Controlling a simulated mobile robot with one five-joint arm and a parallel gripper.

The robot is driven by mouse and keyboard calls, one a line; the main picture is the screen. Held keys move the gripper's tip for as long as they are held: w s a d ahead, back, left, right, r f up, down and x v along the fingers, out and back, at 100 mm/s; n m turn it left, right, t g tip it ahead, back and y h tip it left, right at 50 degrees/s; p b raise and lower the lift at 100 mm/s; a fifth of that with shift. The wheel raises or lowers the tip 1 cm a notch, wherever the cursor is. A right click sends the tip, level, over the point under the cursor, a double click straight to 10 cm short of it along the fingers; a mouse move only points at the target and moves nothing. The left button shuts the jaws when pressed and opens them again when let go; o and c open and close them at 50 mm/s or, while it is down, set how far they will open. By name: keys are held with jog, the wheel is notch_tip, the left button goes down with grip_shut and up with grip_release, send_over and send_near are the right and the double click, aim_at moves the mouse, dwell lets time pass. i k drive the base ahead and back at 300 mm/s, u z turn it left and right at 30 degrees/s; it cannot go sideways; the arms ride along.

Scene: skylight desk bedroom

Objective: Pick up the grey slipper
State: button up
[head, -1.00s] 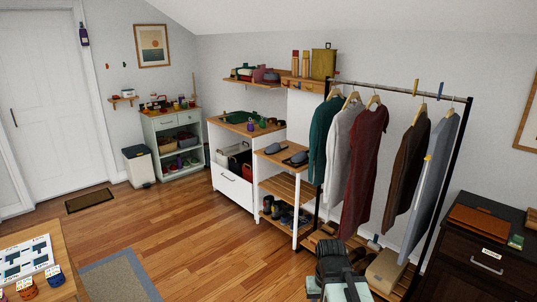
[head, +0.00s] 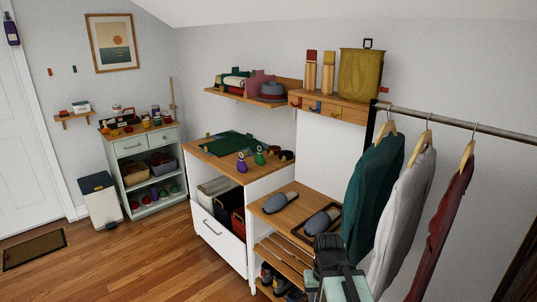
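Two grey slippers lie on the wooden top of the shoe rack (head: 262,211) in the head view. The left grey slipper (head: 280,202) lies on the bare wood. The right grey slipper (head: 322,221) lies on a dark-edged tray or mat, close behind my arm. My gripper (head: 332,248) is at the bottom, in front of the rack's right side, apart from the left slipper. Its fingers are not clear, so I cannot tell whether it is open or shut.
Clothes (head: 375,195) hang from a rail just right of the rack. A white cabinet (head: 222,232) with bottles and a green tray on top stands to the left. Shoes (head: 268,275) sit on the lower rack shelf. The wooden floor (head: 150,262) at left is clear.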

aim_at(276, 203)
jog(key=i, duration=1.4)
jog(key=u, duration=2.5)
